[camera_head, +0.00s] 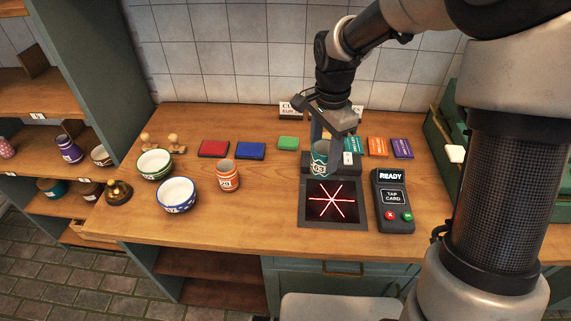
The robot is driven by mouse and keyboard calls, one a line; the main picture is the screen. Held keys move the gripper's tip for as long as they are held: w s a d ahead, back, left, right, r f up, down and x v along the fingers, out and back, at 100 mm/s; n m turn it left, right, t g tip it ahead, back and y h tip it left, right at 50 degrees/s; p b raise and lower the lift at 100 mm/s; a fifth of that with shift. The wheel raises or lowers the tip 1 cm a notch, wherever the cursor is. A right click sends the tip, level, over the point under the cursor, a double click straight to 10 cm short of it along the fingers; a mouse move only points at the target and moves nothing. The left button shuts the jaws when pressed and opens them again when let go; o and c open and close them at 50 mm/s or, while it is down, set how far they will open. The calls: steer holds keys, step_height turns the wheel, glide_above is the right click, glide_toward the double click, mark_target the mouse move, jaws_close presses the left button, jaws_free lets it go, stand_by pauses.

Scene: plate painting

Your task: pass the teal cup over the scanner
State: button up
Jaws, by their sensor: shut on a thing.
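The teal cup (319,160) has a pale pattern and sits between the fingers of my gripper (322,143), which is shut on it. Cup and gripper are at the back edge of the scanner (333,221). The scanner is a dark square plate with a lit red star of lines on its glass. The cup appears upright and behind the red lines in the picture; I cannot tell its height above the counter. My gripper hides part of the cup's right side.
A card reader (392,201) showing READY stands right of the scanner. An orange cup (228,175), a blue bowl (176,195) and a green bowl (154,165) stand left. Coloured pads and cards line the back. The counter front (245,231) left of the scanner is clear.

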steer(key=shift+m, duration=0.5)
steer(key=d+f+b, duration=0.2)
steer(key=d+f, duration=0.1)
steer(key=d, duration=0.1)
steer(key=shift+w+f+b, duration=0.2)
steer(key=shift+w+b, duration=0.15)
steer(key=shift+b, duration=0.05)
step_height(320, 180, up, 5)
steer(key=p, duration=0.3)
stand_by(1.2)
